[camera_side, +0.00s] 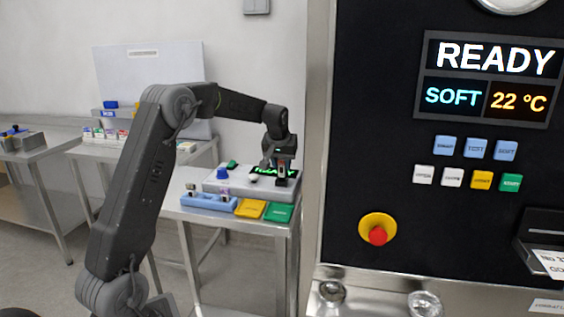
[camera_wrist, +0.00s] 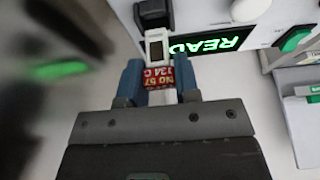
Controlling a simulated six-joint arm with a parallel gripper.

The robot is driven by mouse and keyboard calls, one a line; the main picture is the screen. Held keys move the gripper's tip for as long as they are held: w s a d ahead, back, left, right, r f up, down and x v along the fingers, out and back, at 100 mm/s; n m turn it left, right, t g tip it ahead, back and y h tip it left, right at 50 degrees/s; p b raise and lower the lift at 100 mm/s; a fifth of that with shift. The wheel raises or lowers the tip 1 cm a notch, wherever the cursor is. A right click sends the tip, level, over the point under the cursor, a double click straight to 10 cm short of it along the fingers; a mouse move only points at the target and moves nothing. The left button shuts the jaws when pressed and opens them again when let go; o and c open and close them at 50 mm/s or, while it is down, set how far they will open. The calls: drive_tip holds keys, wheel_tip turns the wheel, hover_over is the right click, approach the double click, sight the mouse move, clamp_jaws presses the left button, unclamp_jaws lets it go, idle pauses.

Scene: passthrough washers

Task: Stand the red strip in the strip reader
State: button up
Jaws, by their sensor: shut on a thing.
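The red strip (camera_wrist: 158,77) is between the blue fingertips of my gripper (camera_wrist: 158,84) in the wrist view. It has a white end with a dark window and a red label with white print. In the side view my gripper (camera_side: 282,168) points down over the right end of the grey strip reader (camera_side: 222,186), and the strip is a small red spot there. The reader has a lit green display (camera_wrist: 205,42). I cannot tell whether the strip's lower end is in a slot or above it.
A blue rack (camera_side: 208,203) with small items stands in front of the reader. A yellow pad (camera_side: 250,209) and a green pad (camera_side: 279,213) lie beside it. A large black panel (camera_side: 440,150) stands close on the right. Other benches stand on the left.

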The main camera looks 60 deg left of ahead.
drive_tip(key=shift+f, duration=0.25)
drive_tip(key=shift+f, duration=0.4)
drive_tip(key=shift+f, duration=0.1)
idle(0.4)
drive_tip(key=shift+f, duration=0.55)
idle(0.4)
drive_tip(key=o, duration=1.4)
drive_tip(key=shift+o, duration=0.2)
